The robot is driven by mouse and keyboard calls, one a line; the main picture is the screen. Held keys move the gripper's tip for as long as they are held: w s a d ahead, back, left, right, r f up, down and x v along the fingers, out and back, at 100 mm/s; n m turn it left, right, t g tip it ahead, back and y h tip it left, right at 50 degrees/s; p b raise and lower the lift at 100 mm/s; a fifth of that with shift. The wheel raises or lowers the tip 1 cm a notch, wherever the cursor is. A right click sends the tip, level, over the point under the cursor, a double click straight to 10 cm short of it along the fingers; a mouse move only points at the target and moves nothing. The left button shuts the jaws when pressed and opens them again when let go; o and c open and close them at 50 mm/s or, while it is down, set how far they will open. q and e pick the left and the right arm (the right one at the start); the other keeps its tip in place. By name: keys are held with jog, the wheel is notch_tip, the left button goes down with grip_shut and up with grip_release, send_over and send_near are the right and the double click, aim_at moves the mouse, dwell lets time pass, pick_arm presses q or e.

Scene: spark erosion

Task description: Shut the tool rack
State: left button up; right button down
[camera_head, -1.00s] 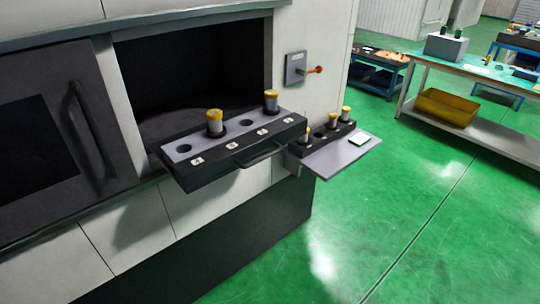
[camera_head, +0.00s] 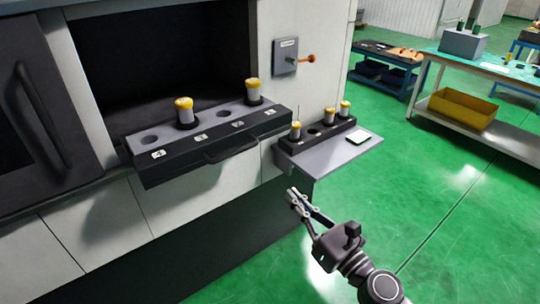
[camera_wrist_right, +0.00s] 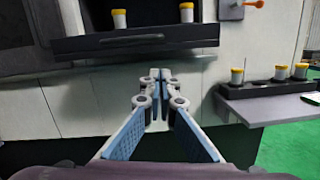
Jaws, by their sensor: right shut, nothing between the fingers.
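The tool rack (camera_head: 205,138) is a dark drawer with a grey top, sticking out of the machine's opening. It has a row of round holes, two of them holding yellow-capped tools (camera_head: 185,112), and a dark handle (camera_head: 231,150) on its front. In the right wrist view the rack (camera_wrist_right: 90,44) and its handle (camera_wrist_right: 132,39) lie ahead, above the fingertips. My right gripper (camera_head: 293,196) is shut and empty, below and right of the rack, apart from it. Its fingers (camera_wrist_right: 160,82) meet in the wrist view. My left gripper is not in view.
A grey side shelf (camera_head: 325,155) with a small holder of yellow-capped tools (camera_head: 345,107) and a white pad (camera_head: 358,137) juts out right of the rack. A wall switch box (camera_head: 285,56) with an orange-tipped lever is above it. Green floor (camera_head: 440,200) is open at right.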

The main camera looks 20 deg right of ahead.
jog(key=w+a+r+p, duration=0.1)
jog(key=w, duration=0.2)
jog(key=w+a+r+n+p, duration=0.1)
jog(key=w+a+r+p, duration=0.1)
jog(key=w, duration=0.2)
jog(key=w+a+r+n+p, duration=0.1)
jog(key=w+a+r+p, duration=0.1)
jog(key=w, duration=0.2)
jog(key=shift+w+r+y, duration=0.2)
jog(key=shift+r+y, duration=0.05)
jog(key=shift+y, duration=0.15)
jog(key=shift+w+a, duration=0.2)
jog(key=shift+w, duration=0.25)
